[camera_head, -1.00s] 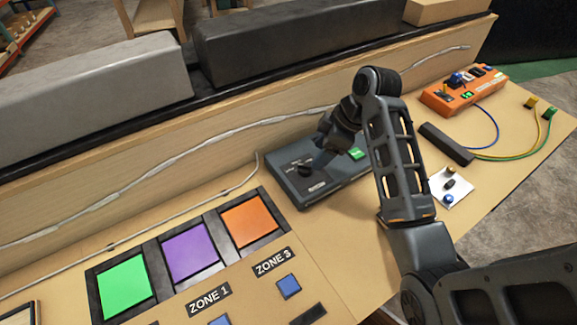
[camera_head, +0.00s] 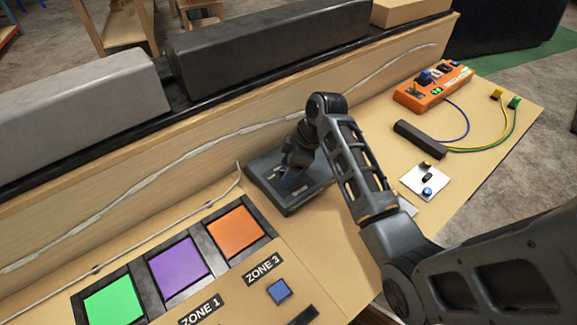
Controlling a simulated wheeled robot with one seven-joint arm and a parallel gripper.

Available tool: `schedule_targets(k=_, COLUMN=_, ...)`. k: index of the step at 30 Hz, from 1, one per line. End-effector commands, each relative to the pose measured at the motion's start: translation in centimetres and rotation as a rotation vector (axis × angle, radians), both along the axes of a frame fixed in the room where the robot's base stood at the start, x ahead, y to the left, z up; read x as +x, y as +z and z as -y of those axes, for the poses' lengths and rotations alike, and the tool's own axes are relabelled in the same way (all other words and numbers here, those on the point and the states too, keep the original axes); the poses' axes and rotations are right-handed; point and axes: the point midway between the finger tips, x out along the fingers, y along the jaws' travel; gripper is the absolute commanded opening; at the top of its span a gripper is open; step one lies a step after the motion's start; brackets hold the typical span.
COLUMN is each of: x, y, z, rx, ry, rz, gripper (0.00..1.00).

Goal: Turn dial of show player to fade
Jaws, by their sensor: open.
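The show player is a dark grey box (camera_head: 266,177) lying on the wooden console, right of the coloured panels and against the back board. My gripper (camera_head: 283,187) is over the box, pointing down at its top where the dial was visible earlier. The dial is now hidden behind the gripper and wrist, so I cannot see its setting or whether the fingers touch it. The fingers are small and dark here; the gripper is open. The green button on the box is also hidden by my arm.
Green, purple and orange panels (camera_head: 238,232) lie to the left, with a blue button (camera_head: 279,291) by ZONE 3. An orange switch box (camera_head: 434,88), a black bar (camera_head: 421,139) and a white plate with knobs (camera_head: 425,180) are to the right. A wooden back board (camera_head: 120,175) rises behind.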

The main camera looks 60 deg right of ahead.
Motion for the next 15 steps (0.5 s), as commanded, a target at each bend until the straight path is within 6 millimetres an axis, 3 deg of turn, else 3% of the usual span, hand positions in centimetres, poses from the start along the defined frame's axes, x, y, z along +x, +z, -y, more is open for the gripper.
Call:
schedule_targets(k=4, x=0.0, y=0.01, z=0.0, rx=0.0, ry=0.0, rz=0.0, gripper=0.63)
schedule_targets(k=15, x=0.01, y=0.04, z=0.0, rx=0.0, ry=0.0, rz=0.0, gripper=0.28)
